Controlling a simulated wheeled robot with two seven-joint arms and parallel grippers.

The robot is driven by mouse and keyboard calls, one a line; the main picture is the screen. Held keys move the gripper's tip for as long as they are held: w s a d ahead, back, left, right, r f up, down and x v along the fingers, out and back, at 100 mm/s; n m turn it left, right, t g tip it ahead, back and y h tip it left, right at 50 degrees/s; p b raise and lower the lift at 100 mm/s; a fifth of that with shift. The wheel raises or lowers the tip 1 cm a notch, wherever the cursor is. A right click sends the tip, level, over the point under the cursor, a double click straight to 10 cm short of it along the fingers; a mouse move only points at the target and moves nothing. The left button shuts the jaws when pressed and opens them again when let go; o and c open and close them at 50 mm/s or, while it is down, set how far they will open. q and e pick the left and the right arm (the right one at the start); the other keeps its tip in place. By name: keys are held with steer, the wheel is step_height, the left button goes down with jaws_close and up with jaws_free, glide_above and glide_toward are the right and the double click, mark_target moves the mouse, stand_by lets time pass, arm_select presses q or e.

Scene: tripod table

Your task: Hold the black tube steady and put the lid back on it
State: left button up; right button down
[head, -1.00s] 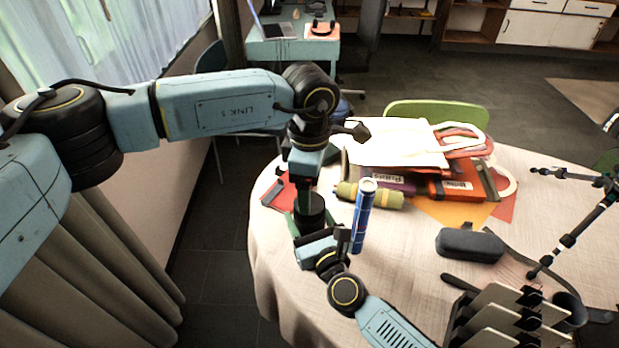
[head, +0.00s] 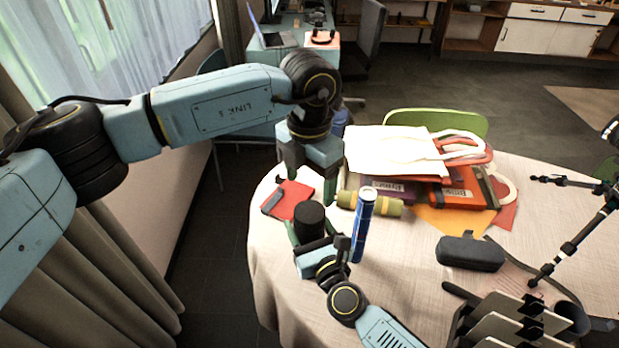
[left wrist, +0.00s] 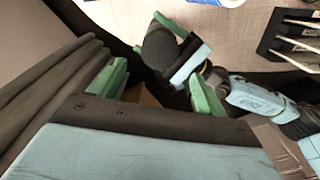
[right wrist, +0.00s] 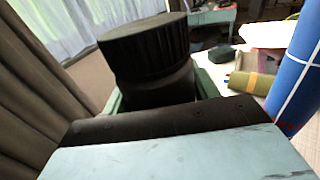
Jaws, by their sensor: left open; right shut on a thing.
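The black tube (right wrist: 155,88) stands upright in my right gripper (head: 313,238), which is shut on it above the near left part of the table. A wider, ribbed black lid (right wrist: 143,45) sits on top of the tube; I cannot tell whether it is fully seated. The lid's top also shows in the head view (head: 309,213). My left gripper (head: 308,172) is open and empty, above the lid and apart from it. In the left wrist view its green fingers (left wrist: 157,88) are spread, with the lid (left wrist: 158,47) beyond them.
A blue tube (head: 363,228) stands just right of my right gripper. Behind are a red notebook (head: 290,197), a green roll (head: 372,203), books and a white bag (head: 393,152). A black case (head: 470,252), a rack (head: 510,325) and a tripod (head: 572,245) lie to the right.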

mark_target(309, 211)
arm_select(q)
steer(key=shift+f, duration=0.15)
steer(key=shift+f, duration=3.9)
steer(key=shift+c, duration=0.4)
steer(key=c, duration=0.9)
steer(key=o, duration=1.1)
steer(key=shift+o, duration=0.2)
step_height(309, 211, up, 12)
